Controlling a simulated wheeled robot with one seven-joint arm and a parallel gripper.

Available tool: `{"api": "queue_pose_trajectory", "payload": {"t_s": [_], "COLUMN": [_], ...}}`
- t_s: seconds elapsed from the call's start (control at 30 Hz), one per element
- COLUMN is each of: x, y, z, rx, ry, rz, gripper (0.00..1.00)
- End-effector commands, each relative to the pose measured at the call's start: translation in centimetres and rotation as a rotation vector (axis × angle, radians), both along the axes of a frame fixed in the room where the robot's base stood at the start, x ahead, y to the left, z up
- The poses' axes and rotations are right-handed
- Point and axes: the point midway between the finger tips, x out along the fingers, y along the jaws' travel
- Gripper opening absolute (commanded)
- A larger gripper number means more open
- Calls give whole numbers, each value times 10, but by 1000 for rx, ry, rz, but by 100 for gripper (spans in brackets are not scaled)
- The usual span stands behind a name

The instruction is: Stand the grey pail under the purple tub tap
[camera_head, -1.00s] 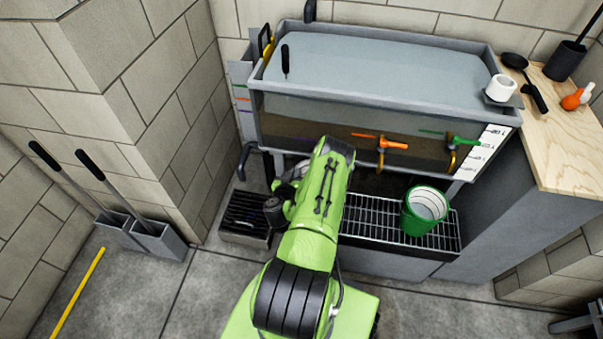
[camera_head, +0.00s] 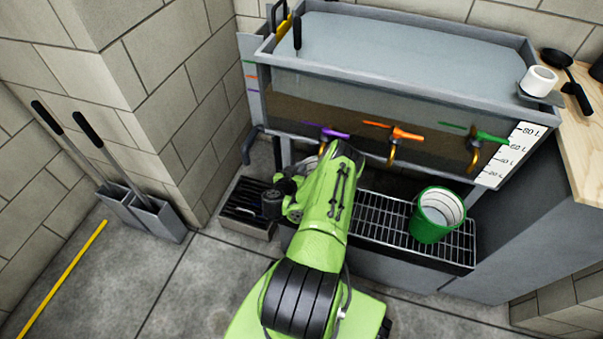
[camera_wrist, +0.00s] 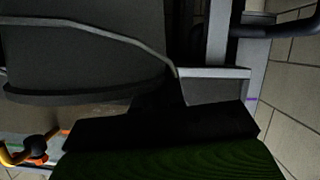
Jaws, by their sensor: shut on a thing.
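The purple tap (camera_head: 326,131) is the leftmost of three taps on the front of the tub (camera_head: 380,75). In the head view my arm covers the space just below it and hides my gripper. In the wrist view my gripper (camera_wrist: 165,125) is a dark shape, shut on the grey pail (camera_wrist: 85,60). The pail's dark curved wall and rim fill the upper left of that view. Its base is not visible, so I cannot tell whether it touches the rack.
A green pail (camera_head: 437,214) stands on the wire rack (camera_head: 385,218), below the green tap (camera_head: 477,135). The orange tap (camera_head: 394,131) is between the other two. A slotted box (camera_head: 246,207) sits left of my arm. Long-handled tools stand in grey holders (camera_head: 157,220) at the left wall.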

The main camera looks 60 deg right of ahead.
Motion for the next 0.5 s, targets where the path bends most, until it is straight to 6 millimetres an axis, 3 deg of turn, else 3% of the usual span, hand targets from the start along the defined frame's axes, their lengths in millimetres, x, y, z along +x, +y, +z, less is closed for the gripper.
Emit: {"api": "queue_pose_trajectory", "payload": {"t_s": [0.17,0.2,0.33,0.5], "x": [0,0,0,0], "y": [0,0,0,0], "z": [-1,-1,-1,-1], "rx": [0,0,0,0], "ry": [0,0,0,0], "rz": [1,1,1,1], "gripper": [0,12,32,34]}}
